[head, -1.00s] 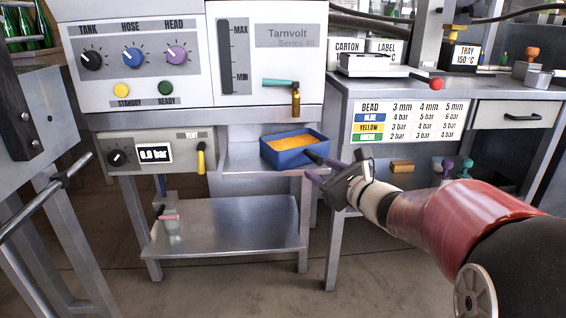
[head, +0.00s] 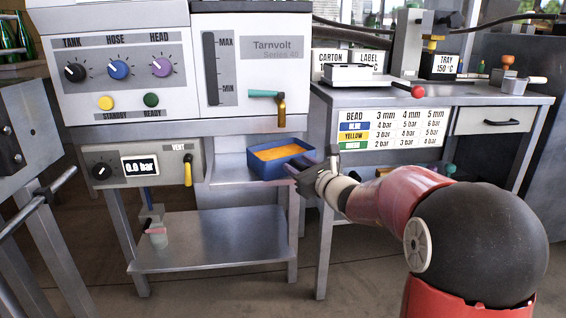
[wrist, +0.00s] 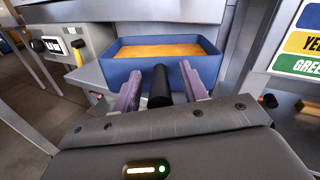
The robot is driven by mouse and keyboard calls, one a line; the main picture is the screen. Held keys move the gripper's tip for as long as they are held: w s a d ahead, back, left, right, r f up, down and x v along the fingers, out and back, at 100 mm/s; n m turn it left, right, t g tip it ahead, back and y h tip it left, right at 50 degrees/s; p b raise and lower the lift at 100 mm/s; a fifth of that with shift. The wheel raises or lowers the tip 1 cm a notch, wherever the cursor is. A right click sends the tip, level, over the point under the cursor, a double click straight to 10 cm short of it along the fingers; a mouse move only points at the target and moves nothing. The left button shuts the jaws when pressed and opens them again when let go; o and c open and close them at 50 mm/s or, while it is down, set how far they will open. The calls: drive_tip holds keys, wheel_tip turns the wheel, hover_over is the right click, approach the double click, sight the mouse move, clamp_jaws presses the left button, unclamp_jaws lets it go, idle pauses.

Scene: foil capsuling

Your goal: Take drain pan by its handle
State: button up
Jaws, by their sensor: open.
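The drain pan is a blue open box (head: 290,168) with an orange-yellow filling, standing on the steel shelf under the Tarnvolt machine. In the wrist view the blue pan (wrist: 122,72) is straight ahead, and its black handle (wrist: 160,88) points toward me. My gripper (wrist: 158,92) is open, with one purple finger on each side of the handle. The fingers appear apart from the handle. In the head view my gripper (head: 296,174) is at the pan's near right side and hides most of the handle.
A brass tap with a teal lever (head: 281,108) hangs just above the pan. The bench leg and side (head: 326,235) stand close to the right of my gripper. A yellow vent lever (head: 188,170) is at left. A lower steel shelf (head: 215,240) is mostly clear.

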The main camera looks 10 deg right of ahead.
drive_tip(key=shift+c, duration=0.4)
clamp_jaws()
drive_tip(key=shift+r, duration=0.1)
